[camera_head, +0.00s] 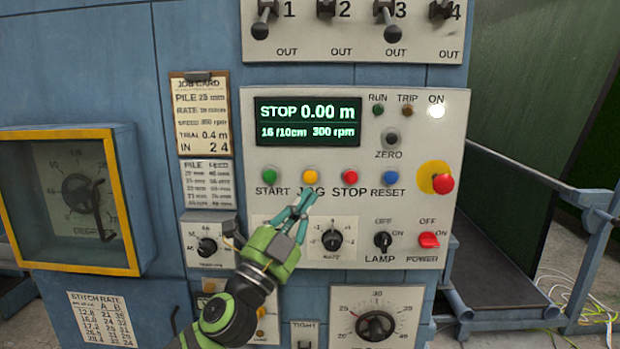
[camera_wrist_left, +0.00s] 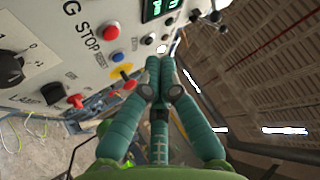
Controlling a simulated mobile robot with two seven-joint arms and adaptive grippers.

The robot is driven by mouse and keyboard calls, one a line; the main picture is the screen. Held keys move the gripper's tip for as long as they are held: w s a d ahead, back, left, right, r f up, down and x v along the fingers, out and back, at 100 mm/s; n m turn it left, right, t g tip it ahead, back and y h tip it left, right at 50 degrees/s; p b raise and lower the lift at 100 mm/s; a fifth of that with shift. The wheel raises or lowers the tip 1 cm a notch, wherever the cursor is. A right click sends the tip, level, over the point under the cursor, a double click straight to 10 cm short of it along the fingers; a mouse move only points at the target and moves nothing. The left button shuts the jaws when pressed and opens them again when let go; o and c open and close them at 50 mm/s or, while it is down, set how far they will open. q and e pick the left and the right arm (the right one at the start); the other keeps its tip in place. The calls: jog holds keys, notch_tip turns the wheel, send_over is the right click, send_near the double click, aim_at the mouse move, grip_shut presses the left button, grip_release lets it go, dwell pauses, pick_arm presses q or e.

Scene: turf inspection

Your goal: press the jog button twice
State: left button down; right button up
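The jog button is the yellow button (camera_head: 310,177) in the row on the grey control panel (camera_head: 420,110), above the label JOG. My left gripper (camera_head: 307,196) is in front of the panel, its fingertips just below the jog button in the picture and over part of its label. In the left wrist view the teal fingers (camera_wrist_left: 160,75) are together with nothing between them. That view shows the red stop button (camera_wrist_left: 111,32) and blue reset button (camera_wrist_left: 118,57), but not the jog button. Whether the fingertips touch the panel cannot be told. My right gripper is not in view.
The green start button (camera_head: 269,174) is left of jog; the red stop button (camera_head: 351,175) is right. A red mushroom button (camera_head: 442,183) sticks out farther right. The display (camera_head: 307,121) reads STOP 0.00 m. Knobs, including the rate knob (camera_head: 332,239), sit below.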

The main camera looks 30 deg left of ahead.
aim_at(310, 176)
pick_arm(q)
jog(key=w+a+b, duration=0.2)
jog(key=w+a, duration=0.2)
jog(key=w, duration=0.3)
jog(key=shift+w+a, duration=0.3)
jog(key=shift+w+a, duration=0.1)
dwell(1.5)
jog(key=shift+w+a, duration=0.15)
jog(key=shift+w, duration=0.1)
jog(key=shift+w+a, duration=0.25)
jog(key=shift+w, duration=0.15)
dwell(0.8)
jog(key=shift+s, duration=0.1)
jog(key=shift+s+d, duration=0.4)
jog(key=shift+s, duration=0.3)
jog(key=shift+d, duration=0.1)
